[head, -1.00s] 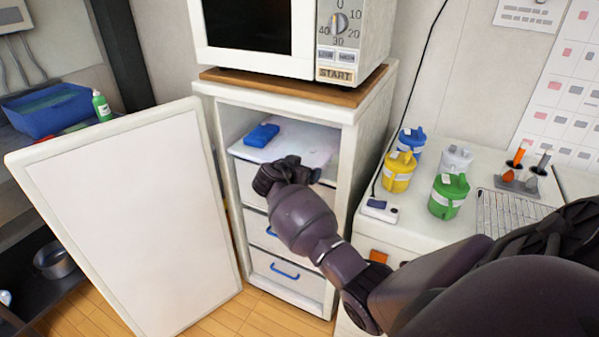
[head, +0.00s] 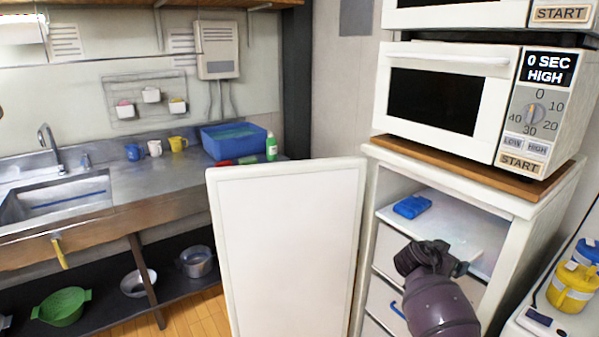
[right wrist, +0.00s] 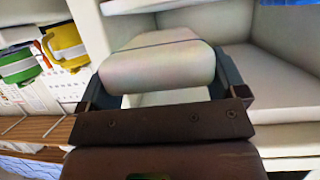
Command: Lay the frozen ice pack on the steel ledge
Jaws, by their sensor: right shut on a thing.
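My right gripper (head: 428,258) is at the mouth of the open cabinet, in front of its top shelf (head: 468,232). In the right wrist view the gripper (right wrist: 165,95) is shut on a pale, whitish block (right wrist: 160,66) with rounded edges. It looks like the frozen ice pack, though the gripper hides it in the head view. A bright blue pack (head: 412,207) lies on the shelf behind the gripper. A steel worktop (head: 105,195) with a sink runs along the left wall. My left gripper is not in view.
The cabinet's white door (head: 288,250) stands open between the gripper and the worktop. A microwave (head: 435,100) sits above the cabinet. A blue tub (head: 233,140), a green bottle (head: 271,146) and several mugs stand at the worktop's back. Its front middle is clear.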

